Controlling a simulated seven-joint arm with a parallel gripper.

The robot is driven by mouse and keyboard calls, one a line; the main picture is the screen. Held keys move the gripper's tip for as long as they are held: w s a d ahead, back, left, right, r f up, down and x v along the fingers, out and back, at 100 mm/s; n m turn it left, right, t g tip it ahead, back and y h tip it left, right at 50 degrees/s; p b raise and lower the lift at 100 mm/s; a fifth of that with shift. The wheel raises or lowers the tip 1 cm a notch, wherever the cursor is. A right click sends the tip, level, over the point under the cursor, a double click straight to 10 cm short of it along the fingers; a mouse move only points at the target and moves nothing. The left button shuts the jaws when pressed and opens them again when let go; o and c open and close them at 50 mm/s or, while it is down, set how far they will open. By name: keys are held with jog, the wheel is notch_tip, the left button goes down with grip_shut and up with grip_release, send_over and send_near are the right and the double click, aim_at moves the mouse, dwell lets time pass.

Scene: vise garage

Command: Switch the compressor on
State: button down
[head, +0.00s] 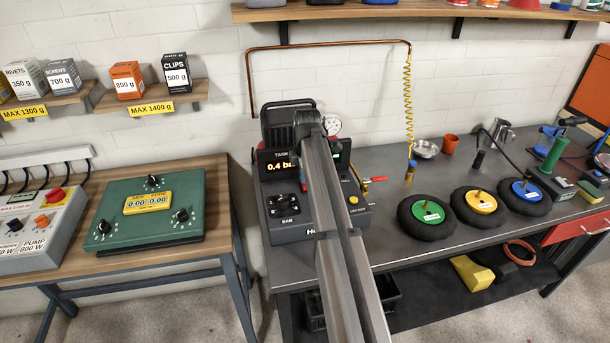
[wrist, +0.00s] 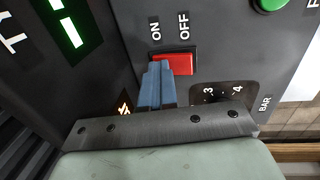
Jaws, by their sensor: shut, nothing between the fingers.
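The compressor (head: 285,238) is a dark grey box on the metal workbench, with a lit display (head: 280,167) reading about 0.4 and a black knob marked BAR. In the wrist view, a red rocker switch (wrist: 176,64) sits on the panel below the ON and OFF labels. My gripper (wrist: 157,77) is shut and empty. Its blue fingertips are at the lower left part of the switch, on the ON side. I cannot tell whether they touch it.
A pressure gauge (head: 333,125) stands behind my arm. A red-handled valve (head: 374,180) and a yellow button (head: 353,200) are to its right. Three round black pads with coloured centres lie farther right on the workbench (head: 400,252). A green control box (head: 150,238) is on the left table.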

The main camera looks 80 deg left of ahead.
jog(key=shift+d+f, duration=0.1)
jog(key=shift+d, duration=0.1)
jog(key=shift+d, duration=0.6)
jog(key=shift+r, duration=0.3)
notch_tip(320, 180, up, 14)
jog(key=d, duration=0.2)
jog(key=shift+f, duration=0.15)
jog(key=shift+w, duration=0.1)
dwell(0.3)
